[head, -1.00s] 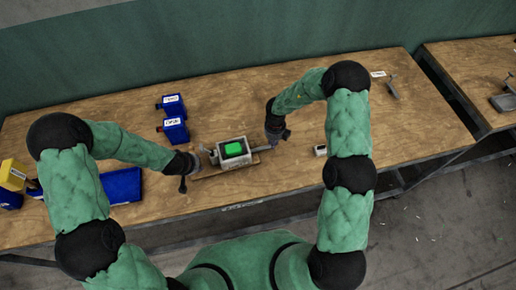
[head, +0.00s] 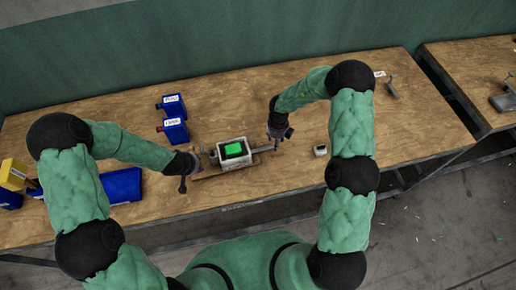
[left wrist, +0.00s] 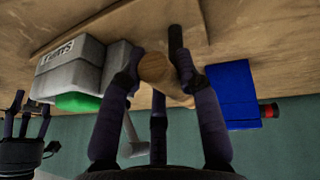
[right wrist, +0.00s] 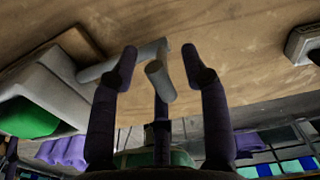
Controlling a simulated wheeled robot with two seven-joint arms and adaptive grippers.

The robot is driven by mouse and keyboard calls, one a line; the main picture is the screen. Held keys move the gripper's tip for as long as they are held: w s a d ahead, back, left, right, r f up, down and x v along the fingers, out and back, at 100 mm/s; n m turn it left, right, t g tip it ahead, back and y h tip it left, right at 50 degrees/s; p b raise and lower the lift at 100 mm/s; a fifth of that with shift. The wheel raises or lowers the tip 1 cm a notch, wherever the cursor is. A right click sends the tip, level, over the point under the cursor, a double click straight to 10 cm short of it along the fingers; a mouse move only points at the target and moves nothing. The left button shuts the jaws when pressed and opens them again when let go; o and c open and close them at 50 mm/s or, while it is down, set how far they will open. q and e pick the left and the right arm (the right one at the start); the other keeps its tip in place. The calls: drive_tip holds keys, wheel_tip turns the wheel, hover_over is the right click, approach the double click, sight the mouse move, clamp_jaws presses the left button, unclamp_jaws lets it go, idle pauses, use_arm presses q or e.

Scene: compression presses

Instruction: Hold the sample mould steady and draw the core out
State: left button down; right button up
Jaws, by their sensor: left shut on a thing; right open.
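The sample mould is a grey box (head: 234,162) with a green block (head: 234,149) in its open top; it also shows at the left of the left wrist view (left wrist: 72,70). My left gripper (head: 194,162) is at its left end, shut on a brown round handle (left wrist: 152,68). The core's grey rod (head: 264,149) sticks out of the mould's right side and ends in a crosswise handle (right wrist: 160,78). My right gripper (right wrist: 160,62) is open, its fingers on either side of that handle. Whether they touch it, I cannot tell.
The mould sits on a thin wooden board (head: 208,177) near the table's front edge. A blue container (head: 122,186) lies left and a small pale block (head: 320,151) right. The table (head: 225,105) behind is clear.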

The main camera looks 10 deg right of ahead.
use_arm(q)
drive_tip(key=shift+s+f, duration=0.15)
drive_tip(key=shift+s, duration=0.05)
use_arm(e)
wheel_tip(320, 180, up, 11)
drive_tip(key=shift+r, duration=0.2)
use_arm(q)
drive_tip(key=c, duration=0.8)
unclamp_jaws()
drive_tip(key=shift+w, duration=0.15)
drive_tip(key=shift+r, duration=0.2)
